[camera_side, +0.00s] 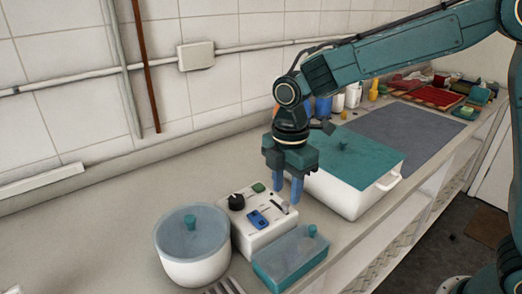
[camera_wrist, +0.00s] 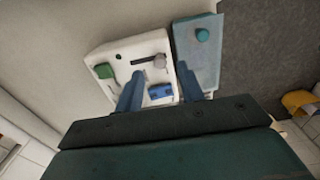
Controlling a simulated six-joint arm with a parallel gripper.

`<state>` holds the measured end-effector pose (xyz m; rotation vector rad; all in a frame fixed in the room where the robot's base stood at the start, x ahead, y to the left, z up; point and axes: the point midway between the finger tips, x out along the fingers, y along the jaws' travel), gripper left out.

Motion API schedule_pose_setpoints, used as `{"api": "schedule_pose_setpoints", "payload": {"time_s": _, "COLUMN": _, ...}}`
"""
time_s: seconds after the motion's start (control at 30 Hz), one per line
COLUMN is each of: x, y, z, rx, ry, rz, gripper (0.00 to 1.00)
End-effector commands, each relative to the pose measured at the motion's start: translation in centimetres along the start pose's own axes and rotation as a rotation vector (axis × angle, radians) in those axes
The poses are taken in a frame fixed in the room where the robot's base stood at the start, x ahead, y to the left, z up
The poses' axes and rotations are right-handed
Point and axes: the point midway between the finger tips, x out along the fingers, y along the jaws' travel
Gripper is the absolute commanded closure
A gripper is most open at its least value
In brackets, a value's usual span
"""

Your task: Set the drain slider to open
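The drain slider is on a white control box (camera_side: 250,236) and has a grey knob (camera_wrist: 159,60) in a dark slot. In the wrist view the knob is at the slot's right end. The box also has a green button (camera_wrist: 104,71), a blue switch (camera_wrist: 160,91) and a black dial (camera_side: 236,202). My gripper (camera_side: 287,197) points down over the box's right side, its two blue fingers apart with nothing between them. In the wrist view the fingertips (camera_wrist: 160,72) flank the switch and slider area. Whether they touch the box is unclear.
A lidded teal box (camera_side: 290,258) stands right in front of the control box. A white pot with a glass lid (camera_side: 190,236) is at its left. A large white container with a teal lid (camera_side: 352,160) stands close behind my gripper.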

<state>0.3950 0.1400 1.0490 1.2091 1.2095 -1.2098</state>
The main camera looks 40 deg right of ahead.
Motion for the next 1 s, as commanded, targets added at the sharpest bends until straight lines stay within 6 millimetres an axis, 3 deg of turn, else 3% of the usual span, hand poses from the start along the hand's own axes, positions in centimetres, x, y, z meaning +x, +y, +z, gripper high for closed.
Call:
{"api": "schedule_pose_setpoints", "payload": {"time_s": 0.3, "x": 3.0, "y": 0.0, "z": 0.0, "rx": 0.000, "ry": 0.000, "rz": -0.001, "gripper": 0.62}}
{"api": "schedule_pose_setpoints", "payload": {"time_s": 0.67, "x": 3.4, "y": 0.0, "z": 0.0, "rx": 0.000, "ry": 0.000, "rz": 0.001, "gripper": 0.62}}
{"api": "schedule_pose_setpoints", "payload": {"time_s": 0.87, "x": 3.4, "y": 0.0, "z": 0.0, "rx": 0.000, "ry": 0.000, "rz": 0.000, "gripper": 0.97}}
{"api": "schedule_pose_setpoints", "payload": {"time_s": 1.0, "x": 3.4, "y": 0.0, "z": 0.0, "rx": 0.000, "ry": 0.000, "rz": 0.000, "gripper": 1.00}}
